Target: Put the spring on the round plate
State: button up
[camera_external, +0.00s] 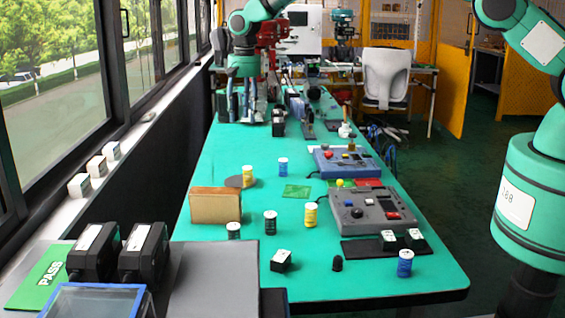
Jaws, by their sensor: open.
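Several small coil-like cylinders that could be springs stand on the green table (345,283). One yellow (310,215) and one dark (270,223) are near the middle. One blue (283,167) is farther back, and another blue (405,263) is at the front right. Another dark one (233,231) is at the front left. I cannot tell which is the spring meant. A dark brown round plate (234,182) lies flat at the left; a yellow coil (248,175) stands at its right edge, on or beside it. My gripper is not in view; a teal arm rises at the right.
A cardboard-coloured box (215,206) stands in front of the plate. A grey control box (372,209) and a blue one (348,163) stand at the right. A black-and-white block (281,261) is at the front. A green square (297,191) lies mid-table, with bare surface around it.

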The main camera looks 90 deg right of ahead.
jog(key=s+a+r+n+t, duration=0.15)
jog(key=s+a+r, duration=0.35)
jog(key=a+r, duration=0.65)
jog(key=s+a+r+n, duration=0.35)
jog(key=a+r, duration=0.55)
jog(key=r, duration=0.6)
jog(key=s+a+r+n+t, duration=0.1)
jog(key=s+a+r+n, duration=0.1)
jog(key=s+a+r, duration=0.5)
jog(key=s+a+r+n+t, duration=0.1)
jog(key=s+a+r, duration=0.2)
jog(key=s+a, duration=0.4)
jog(key=s+a+f+n, duration=0.1)
jog(key=s+a+n, duration=0.2)
jog(key=s, duration=1.1)
jog(key=s+a+f+n+t, duration=0.1)
jog(key=s+a+n, duration=0.2)
jog(key=s+a, duration=0.4)
jog(key=s, duration=0.7)
jog(key=shift+s+a+f, duration=0.3)
jog(key=shift+s+f, duration=0.05)
jog(key=shift+f, duration=0.05)
jog(key=shift+f+t, duration=0.1)
jog(key=shift+t, duration=0.15)
notch_tip(320, 180, down, 9)
jog(key=b, duration=0.9)
jog(key=shift+f+b, duration=0.2)
jog(key=shift+b, duration=0.1)
